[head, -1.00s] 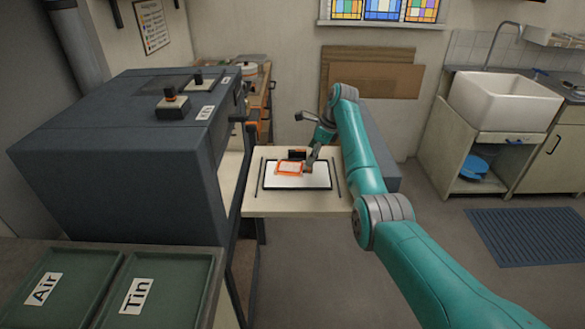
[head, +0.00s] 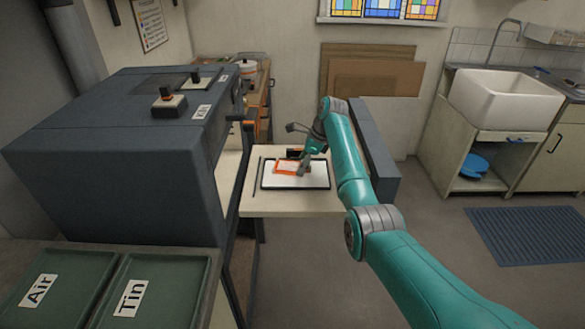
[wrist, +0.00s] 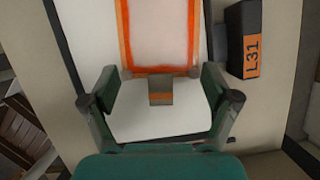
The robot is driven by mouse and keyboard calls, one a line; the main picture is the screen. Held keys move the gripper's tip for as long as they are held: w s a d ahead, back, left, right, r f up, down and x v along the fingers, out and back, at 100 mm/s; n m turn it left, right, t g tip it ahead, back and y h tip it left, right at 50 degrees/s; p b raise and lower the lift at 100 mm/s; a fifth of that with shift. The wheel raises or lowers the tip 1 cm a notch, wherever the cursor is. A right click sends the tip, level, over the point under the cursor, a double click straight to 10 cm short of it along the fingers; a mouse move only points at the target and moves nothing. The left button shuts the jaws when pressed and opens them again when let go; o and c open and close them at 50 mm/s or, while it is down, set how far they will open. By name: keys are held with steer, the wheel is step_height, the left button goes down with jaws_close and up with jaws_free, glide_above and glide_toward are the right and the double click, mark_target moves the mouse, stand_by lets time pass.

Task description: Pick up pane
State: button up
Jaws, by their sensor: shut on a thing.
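The pane (head: 285,167) is pale with an orange border and is at the white board (head: 312,183) with a dark frame. It also shows at the top of the wrist view (wrist: 160,38). My gripper (wrist: 160,78) has its two fingers at either side of the pane's near end, shut on it. A small grey tab with an orange stripe (wrist: 160,92) sits between the fingers at the pane's near edge. In the head view my gripper (head: 302,168) covers the pane's right end. Whether the pane is clear of the board I cannot tell.
A black block labelled L31 (wrist: 251,40) stands close to the right finger. The pale table (head: 290,205) is beside a large dark cabinet (head: 110,160) on the left. Green trays marked Air (head: 45,290) and Tin (head: 150,290) are at front left.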

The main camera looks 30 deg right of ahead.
step_height(320, 180, up, 21)
stand_by(1.0)
steer(key=shift+w, duration=0.1)
